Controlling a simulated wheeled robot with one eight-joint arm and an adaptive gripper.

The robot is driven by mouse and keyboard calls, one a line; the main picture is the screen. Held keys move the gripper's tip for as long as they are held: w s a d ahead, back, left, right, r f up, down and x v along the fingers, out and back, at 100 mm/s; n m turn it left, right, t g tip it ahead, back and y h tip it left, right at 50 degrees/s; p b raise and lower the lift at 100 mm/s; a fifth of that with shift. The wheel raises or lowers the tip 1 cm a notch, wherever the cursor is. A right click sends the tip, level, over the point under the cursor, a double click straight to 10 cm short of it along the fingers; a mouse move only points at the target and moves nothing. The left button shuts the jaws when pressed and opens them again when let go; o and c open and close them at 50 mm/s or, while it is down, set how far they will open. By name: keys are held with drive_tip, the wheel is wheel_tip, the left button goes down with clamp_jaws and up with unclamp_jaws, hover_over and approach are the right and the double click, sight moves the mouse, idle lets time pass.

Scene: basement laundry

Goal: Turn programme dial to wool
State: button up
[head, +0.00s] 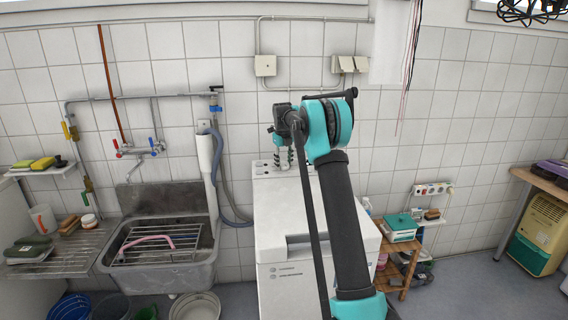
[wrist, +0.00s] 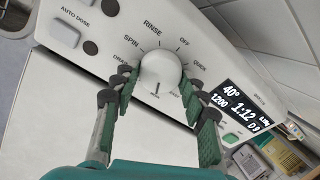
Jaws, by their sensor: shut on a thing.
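The programme dial (wrist: 160,70) is a round white knob on the slanted control panel (wrist: 118,22). Its dark pointer mark faces the bottom of the wrist picture, towards a small label that I cannot read surely. SPIN, RINSE, OFF and QUICK are printed around its upper side. My gripper (wrist: 160,82) has its green-padded fingers on both sides of the dial and is shut on it. In the head view my gripper (head: 283,157) is over the back of the white washing machine (head: 282,215), and the dial is hidden there.
A lit display (wrist: 240,104) shows 40°, 1200 and 1:12. An AUTO DOSE button (wrist: 64,33) is at the panel's left. A steel sink (head: 165,225) stands left of the machine, a wooden shelf (head: 398,262) right. A grey hose (head: 227,185) hangs behind.

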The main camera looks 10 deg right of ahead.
sight(284, 172)
drive_tip(key=shift+m, duration=0.6)
drive_tip(key=o, duration=1.2)
drive_tip(key=shift+c, duration=0.2)
wheel_tip(284, 172, up, 12)
drive_tip(key=s, duration=0.2)
drive_tip(key=shift+a, duration=0.25)
drive_tip(key=shift+s+f, duration=0.1)
